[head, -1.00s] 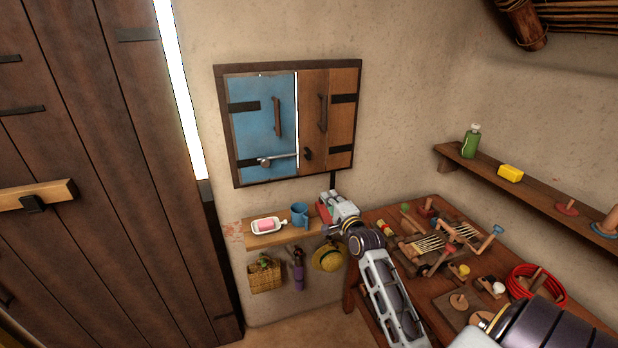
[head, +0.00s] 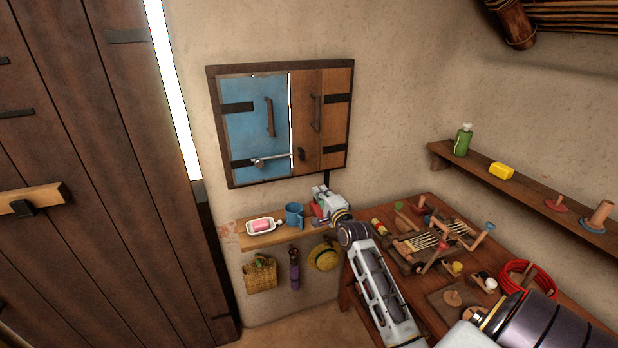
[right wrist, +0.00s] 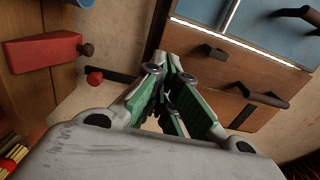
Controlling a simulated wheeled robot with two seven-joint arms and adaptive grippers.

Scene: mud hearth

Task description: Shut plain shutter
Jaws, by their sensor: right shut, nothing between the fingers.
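The plain shutter (head: 335,115) is the bare brown wooden leaf on the right of the window, with a vertical handle and dark hinge straps. It looks almost in line with the frame, and a thin bright slit shows along its left edge. The blue shutter (head: 258,120) fills the left side. My right gripper (head: 320,192) is shut and empty, just below the window's lower right. In the right wrist view, its fingertips (right wrist: 166,68) are in front of the dark frame, beside the plain shutter (right wrist: 225,72); contact cannot be told. My left gripper is out of view.
Below the window, a small shelf (head: 243,241) holds a soap dish (head: 264,227), a blue mug (head: 294,214) and a red object (right wrist: 42,52) close to the gripper. A cluttered workbench (head: 365,288) stands right. A large plank door (head: 90,170) is at left.

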